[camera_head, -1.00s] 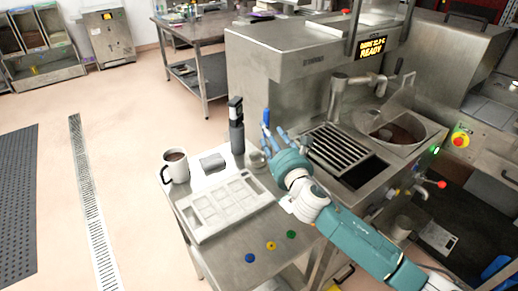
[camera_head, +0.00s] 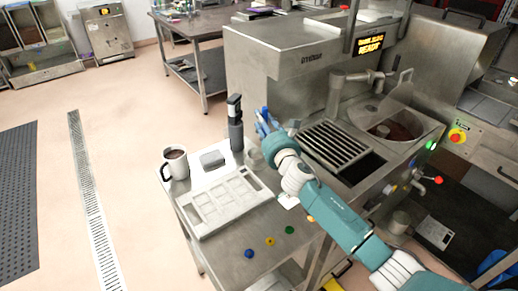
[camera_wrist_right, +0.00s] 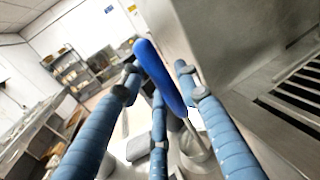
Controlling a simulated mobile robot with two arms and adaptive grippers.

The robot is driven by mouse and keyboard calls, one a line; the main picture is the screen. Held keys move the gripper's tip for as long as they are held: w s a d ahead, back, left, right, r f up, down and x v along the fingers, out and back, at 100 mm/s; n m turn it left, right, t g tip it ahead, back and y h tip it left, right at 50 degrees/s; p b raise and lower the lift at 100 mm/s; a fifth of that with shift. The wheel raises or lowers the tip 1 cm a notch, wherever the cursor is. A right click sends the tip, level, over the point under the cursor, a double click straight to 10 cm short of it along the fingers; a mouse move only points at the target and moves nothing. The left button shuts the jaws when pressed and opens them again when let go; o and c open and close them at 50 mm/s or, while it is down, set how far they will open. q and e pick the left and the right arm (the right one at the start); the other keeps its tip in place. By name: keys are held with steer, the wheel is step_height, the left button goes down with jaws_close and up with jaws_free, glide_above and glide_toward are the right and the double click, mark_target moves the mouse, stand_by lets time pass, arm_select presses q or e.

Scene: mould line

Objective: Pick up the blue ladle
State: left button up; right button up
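The blue ladle's handle (camera_head: 264,114) stands up near the back right of the steel side table. In the right wrist view the blue handle (camera_wrist_right: 163,80) leans across the centre, with a thin metal shank below it running to a small metal pot (camera_wrist_right: 196,148). The ladle's bowl is hidden. My right gripper (camera_head: 268,124) is at the handle. In the right wrist view its blue fingers (camera_wrist_right: 157,78) are spread around the handle, with gaps visible beside it, so it looks open. Whether any finger touches the handle is unclear. My left gripper is out of view.
A dark upright tool (camera_head: 235,125) stands left of the gripper. A mug of brown liquid (camera_head: 175,163) and a pale mould tray (camera_head: 187,228) are on the table. The steel machine with a grate (camera_head: 338,146) and a bowl (camera_head: 428,127) borders the right side.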

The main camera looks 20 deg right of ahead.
jaws_close()
steer(key=shift+r, duration=0.1)
